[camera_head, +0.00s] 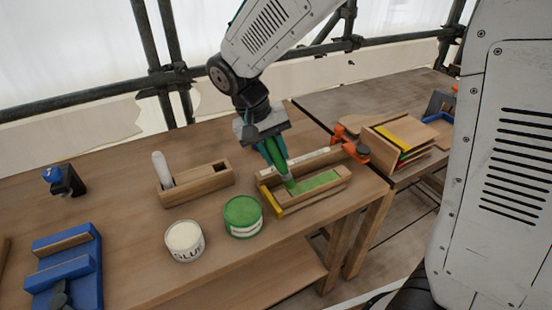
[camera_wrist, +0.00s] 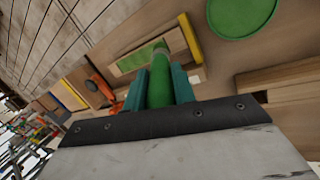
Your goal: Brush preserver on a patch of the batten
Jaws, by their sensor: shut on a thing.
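My gripper (camera_head: 272,153) is shut on the green handle of a brush (camera_head: 288,180). In the wrist view the green brush handle (camera_wrist: 160,82) stands between my teal fingers (camera_wrist: 160,88). The brush points down at the wooden batten (camera_head: 335,190), which carries a long green patch (camera_head: 318,182). The brush tip is at the left end of the green patch; I cannot tell whether it touches. The patch also shows in the wrist view (camera_wrist: 132,61). An open tin of green preserver (camera_head: 242,214) stands left of the batten.
A white glue tin (camera_head: 184,240) stands left of the green tin. A wooden holder (camera_head: 205,181) with a white-topped item is behind. An orange clamp (camera_head: 356,150), a rack of boards (camera_head: 405,140) and a blue jig (camera_head: 68,265) flank the work area.

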